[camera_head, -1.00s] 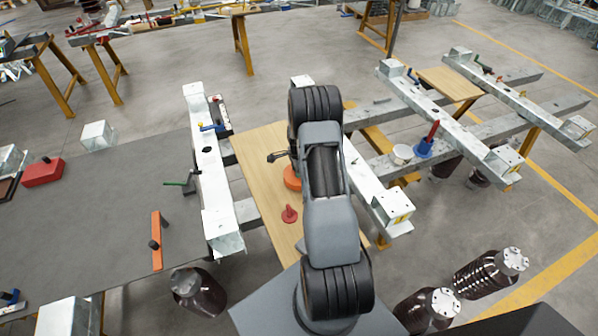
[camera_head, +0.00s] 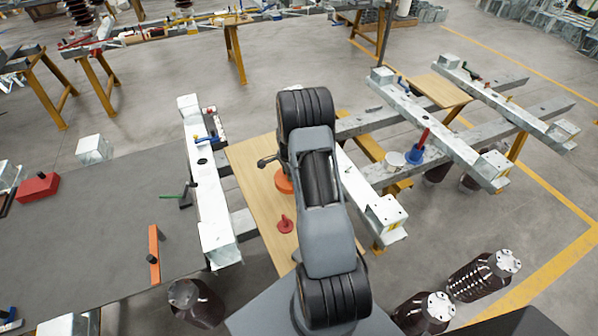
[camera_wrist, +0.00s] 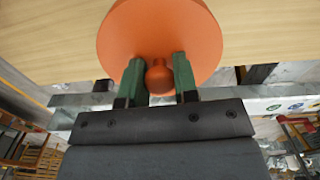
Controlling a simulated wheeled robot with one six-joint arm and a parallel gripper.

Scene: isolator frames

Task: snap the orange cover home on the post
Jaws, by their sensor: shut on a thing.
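The orange cover is a round disc with a small ball knob. In the wrist view the cover (camera_wrist: 200,28) fills the top middle, and my gripper (camera_wrist: 159,72) is shut on its knob between two green fingers. In the head view the cover (camera_head: 283,181) shows only in part, above or on the pale wooden board; whether it touches is unclear. My arm hides the rest of it and the gripper. No post is clearly seen under the cover. A small red knobbed piece (camera_head: 286,225) stands on the board nearer me.
The wooden board (camera_head: 250,163) lies between two white metal beams, with a dark table (camera_head: 110,210) at left. A blue holder with a red rod (camera_head: 414,154) and a white cup (camera_head: 393,158) stand on the right frame. Brown ribbed insulators (camera_head: 425,312) stand on the floor.

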